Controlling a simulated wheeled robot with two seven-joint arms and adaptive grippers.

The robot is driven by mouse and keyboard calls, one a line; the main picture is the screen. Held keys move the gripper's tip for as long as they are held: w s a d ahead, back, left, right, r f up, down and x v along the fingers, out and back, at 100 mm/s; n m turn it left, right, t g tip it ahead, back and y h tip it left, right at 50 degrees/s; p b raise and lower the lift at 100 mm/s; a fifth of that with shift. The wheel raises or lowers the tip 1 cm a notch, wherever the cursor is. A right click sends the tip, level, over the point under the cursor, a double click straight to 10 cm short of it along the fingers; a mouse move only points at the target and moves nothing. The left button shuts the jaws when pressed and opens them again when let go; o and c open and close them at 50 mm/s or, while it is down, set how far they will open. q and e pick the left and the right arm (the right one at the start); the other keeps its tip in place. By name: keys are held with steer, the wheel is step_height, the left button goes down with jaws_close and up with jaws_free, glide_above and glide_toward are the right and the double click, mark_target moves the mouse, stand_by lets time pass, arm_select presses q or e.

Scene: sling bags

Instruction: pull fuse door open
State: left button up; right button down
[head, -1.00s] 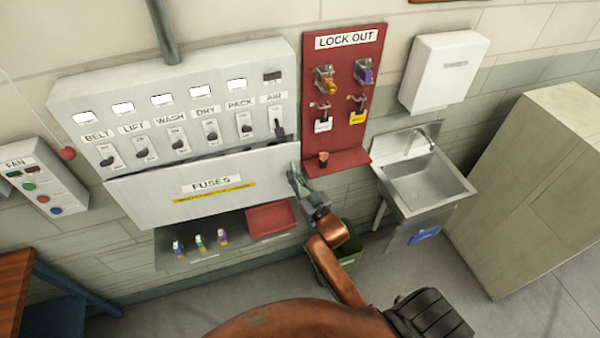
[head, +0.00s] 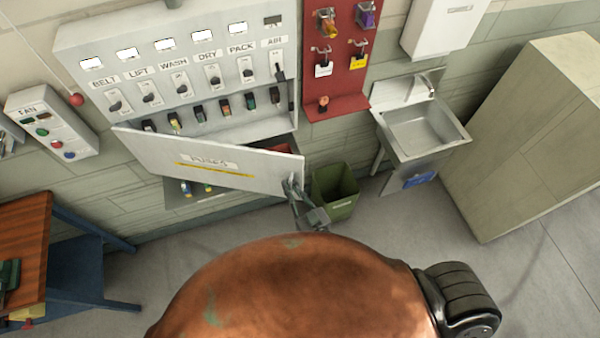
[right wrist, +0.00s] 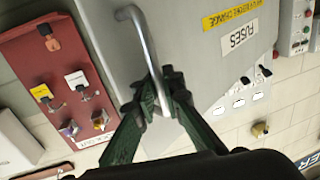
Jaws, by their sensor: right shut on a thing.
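The fuse door (head: 220,165) is a white panel with a FUSES label and a yellow strip. In the head view it stands swung out from the cabinet (head: 195,65), its right side pulled farther toward me. Several coloured fuses (head: 224,105) show in a row in the opening behind it. My right gripper (head: 292,188) is at the door's right end. In the right wrist view the gripper (right wrist: 160,92) is shut on the metal bar handle (right wrist: 142,38) of the door (right wrist: 215,55). My left gripper is not in view.
A shelf (head: 180,207) below is partly hidden by the door. A green bin (head: 335,190) stands right of my gripper, with a sink (head: 425,130) beyond. A red lock-out board (head: 340,60) is right of the cabinet. A wooden table (head: 22,240) stands at left.

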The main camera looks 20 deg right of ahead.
steer(key=shift+s, duration=0.25)
steer(key=c, duration=2.3)
jaws_free()
steer(key=shift+c, duration=0.2)
steer(key=shift+d, duration=0.1)
steer(key=v, duration=1.2)
steer(key=shift+c, duration=0.6)
